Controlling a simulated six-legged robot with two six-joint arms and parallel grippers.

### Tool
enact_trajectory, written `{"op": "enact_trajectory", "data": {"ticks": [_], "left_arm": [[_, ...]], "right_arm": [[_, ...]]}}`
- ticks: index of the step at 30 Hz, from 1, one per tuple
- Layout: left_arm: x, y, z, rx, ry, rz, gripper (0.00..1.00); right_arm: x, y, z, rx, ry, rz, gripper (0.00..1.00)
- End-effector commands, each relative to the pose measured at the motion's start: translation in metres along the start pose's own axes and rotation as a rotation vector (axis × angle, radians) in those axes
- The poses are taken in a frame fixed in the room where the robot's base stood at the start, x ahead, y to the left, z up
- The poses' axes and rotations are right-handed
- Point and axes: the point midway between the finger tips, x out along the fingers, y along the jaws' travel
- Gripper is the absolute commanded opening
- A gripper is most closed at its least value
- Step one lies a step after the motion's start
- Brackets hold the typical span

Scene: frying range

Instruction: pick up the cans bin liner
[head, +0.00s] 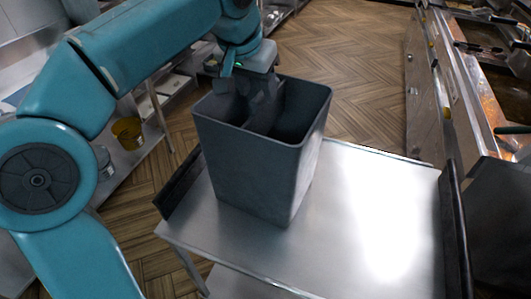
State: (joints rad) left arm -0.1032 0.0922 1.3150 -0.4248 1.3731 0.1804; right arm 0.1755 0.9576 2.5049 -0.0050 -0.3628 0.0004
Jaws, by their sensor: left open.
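The cans bin liner, seemingly the tall dark grey open-topped bin (258,175), stands upright on a metal cart (375,200). No separate bag or label shows on it. My left gripper (255,100) comes down from above at the bin's far left rim. It is open, with its dark fingers at the mouth. I cannot tell whether they straddle the rim or touch it. The gripper hides part of the rim and inside. My right gripper is out of view.
The right half of the cart top is bare, with dark raised edges (455,225) at its sides. A frying range (440,75) stands at the right. A shelf at the left holds a yellow container (128,133). Wooden floor (345,65) is open beyond the cart.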

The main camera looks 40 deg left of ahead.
Motion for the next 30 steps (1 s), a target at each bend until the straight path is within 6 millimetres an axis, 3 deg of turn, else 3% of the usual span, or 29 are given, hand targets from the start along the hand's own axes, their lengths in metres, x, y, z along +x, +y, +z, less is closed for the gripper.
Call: {"op": "enact_trajectory", "data": {"ticks": [5, 13, 22, 23, 27, 30], "left_arm": [[0.014, 0.001, -0.001, 0.0, -0.002, 0.0, 0.5], [0.055, 0.005, -0.004, -0.002, -0.003, -0.001, 0.5], [0.063, 0.005, -0.005, -0.001, 0.0, 0.0, 0.5], [0.063, 0.005, -0.005, -0.001, 0.0, 0.0, 0.47], [0.063, 0.005, -0.005, -0.001, 0.0, 0.0, 0.01], [0.063, 0.005, -0.005, -0.001, 0.0, 0.0, 0.0]], "right_arm": [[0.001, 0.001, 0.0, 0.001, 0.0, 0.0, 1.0], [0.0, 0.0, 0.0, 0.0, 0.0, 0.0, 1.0], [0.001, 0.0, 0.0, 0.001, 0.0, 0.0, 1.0], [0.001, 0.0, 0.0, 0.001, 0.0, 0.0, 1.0], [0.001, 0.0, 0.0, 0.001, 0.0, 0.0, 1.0], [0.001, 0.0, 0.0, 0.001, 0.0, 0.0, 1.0]]}}
